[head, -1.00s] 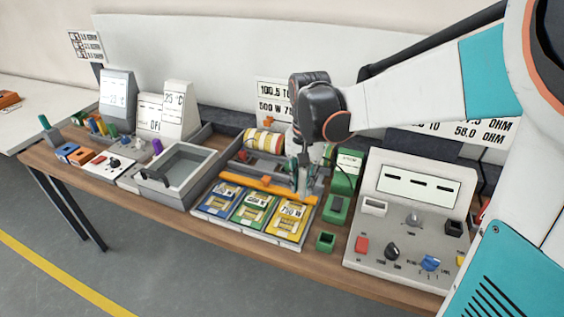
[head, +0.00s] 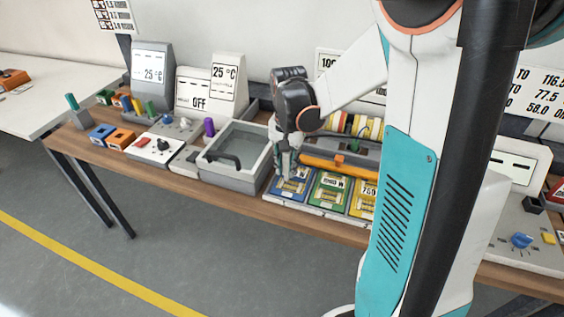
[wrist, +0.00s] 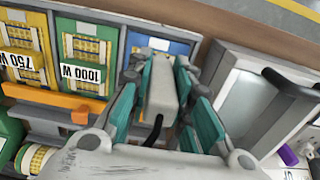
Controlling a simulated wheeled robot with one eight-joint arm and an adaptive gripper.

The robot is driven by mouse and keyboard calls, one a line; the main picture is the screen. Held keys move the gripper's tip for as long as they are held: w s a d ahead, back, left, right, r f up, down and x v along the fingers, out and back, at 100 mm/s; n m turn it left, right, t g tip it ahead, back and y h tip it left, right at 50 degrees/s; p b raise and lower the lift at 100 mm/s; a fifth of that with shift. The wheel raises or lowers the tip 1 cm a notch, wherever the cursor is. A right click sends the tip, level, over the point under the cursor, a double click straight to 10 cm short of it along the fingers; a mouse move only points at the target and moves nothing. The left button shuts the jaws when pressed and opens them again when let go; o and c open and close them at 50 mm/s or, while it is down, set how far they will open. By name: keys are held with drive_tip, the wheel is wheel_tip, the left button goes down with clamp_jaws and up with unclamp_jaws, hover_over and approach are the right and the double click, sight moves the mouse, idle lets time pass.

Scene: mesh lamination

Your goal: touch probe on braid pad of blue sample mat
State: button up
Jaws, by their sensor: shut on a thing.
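The blue sample mat (head: 290,188) is the leftmost of three mats in a row on the bench. In the wrist view, part of the blue mat (wrist: 178,46) shows past the fingertips. My gripper (head: 287,168) is over the blue mat in the head view, pointing down. In the wrist view, my gripper's teal fingers (wrist: 162,72) are shut on a grey probe (wrist: 163,90) with a black cable. The probe's end overlaps the blue mat in that view. The braid pad is hidden behind the probe and fingers, and I cannot tell whether the tip touches it.
The green mat (head: 328,189) and yellow mat (head: 362,200) lie to the right. An orange bar (head: 335,168) runs behind the mats. A grey tank (head: 262,160) with a black handle stands close on the left. My own arm hides much of the right side.

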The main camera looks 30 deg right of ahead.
sight(287, 180)
drive_tip(key=shift+d+f+b, duration=0.1)
drive_tip(key=shift+f+b, duration=2)
drive_tip(key=shift+f, duration=0.85)
drive_tip(key=shift+s+f+b, duration=0.1)
drive_tip(key=shift+f+b, duration=0.35)
drive_tip(key=shift+f, duration=0.1)
drive_tip(key=shift+r, duration=0.15)
drive_tip(key=shift+r+p, duration=2.65)
drive_tip(key=shift+r, duration=0.75)
